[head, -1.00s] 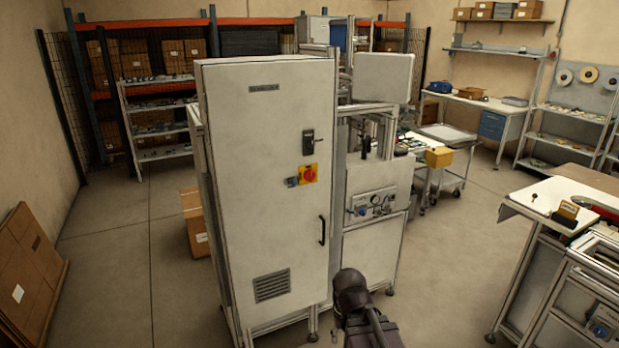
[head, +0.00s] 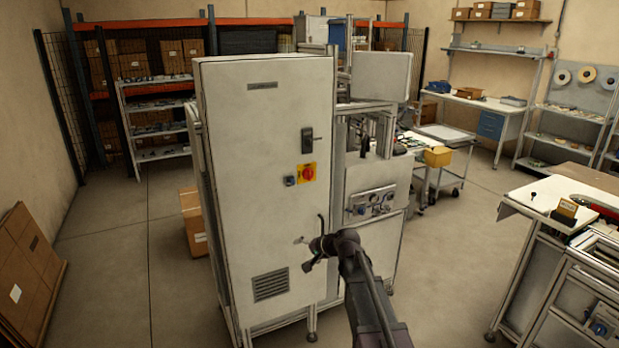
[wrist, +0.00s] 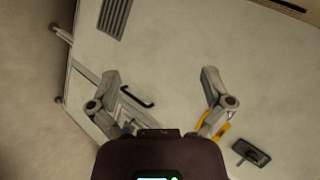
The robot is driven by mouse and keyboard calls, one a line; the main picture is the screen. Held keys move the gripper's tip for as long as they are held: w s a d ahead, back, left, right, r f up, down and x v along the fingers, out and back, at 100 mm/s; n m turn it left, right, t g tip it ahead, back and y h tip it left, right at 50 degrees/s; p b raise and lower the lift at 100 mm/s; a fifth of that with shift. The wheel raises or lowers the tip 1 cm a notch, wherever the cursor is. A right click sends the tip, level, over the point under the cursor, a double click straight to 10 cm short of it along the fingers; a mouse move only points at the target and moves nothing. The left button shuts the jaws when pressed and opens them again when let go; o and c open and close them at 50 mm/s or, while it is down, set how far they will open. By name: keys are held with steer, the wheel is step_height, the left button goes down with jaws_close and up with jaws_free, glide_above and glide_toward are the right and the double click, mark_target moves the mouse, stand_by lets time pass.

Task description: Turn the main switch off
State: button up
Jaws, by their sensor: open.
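The main switch (head: 308,173) is a red rotary knob on a yellow plate, on the front of a tall pale cabinet (head: 235,200). In the wrist view only bits of its yellow plate (wrist: 226,127) show behind the right finger; the red knob is hidden there. My gripper (head: 311,242) is open and empty in front of the cabinet door, below the switch in the head view. I cannot tell how the knob is turned.
A black latch (head: 307,140) sits above the switch, and a small grey part (head: 290,181) sits to its left. The black door handle (wrist: 137,97) and the vent (wrist: 114,17) show in the wrist view. A gauge panel (head: 372,203) stands right of the cabinet.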

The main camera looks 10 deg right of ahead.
steer(key=w+d+r+m+t, duration=0.2)
steer(key=w+r+m, duration=0.1)
steer(key=w, duration=0.3)
steer(key=w+d+r+m+t, duration=0.1)
steer(key=w+r+m+t, duration=0.15)
steer(key=w, duration=0.35)
steer(key=m+t+h, duration=0.2)
steer(key=m+t, duration=0.3)
steer(key=m, duration=0.4)
glide_toward(310, 176)
steer(key=b+v, duration=0.1)
steer(key=v, duration=0.1)
steer(key=shift+s+d+r, duration=0.15)
steer(key=shift+s, duration=0.15)
steer(key=shift+w, duration=0.15)
steer(key=x, duration=1.3)
steer(key=shift+w, duration=0.2)
steer(key=c, duration=1.1)
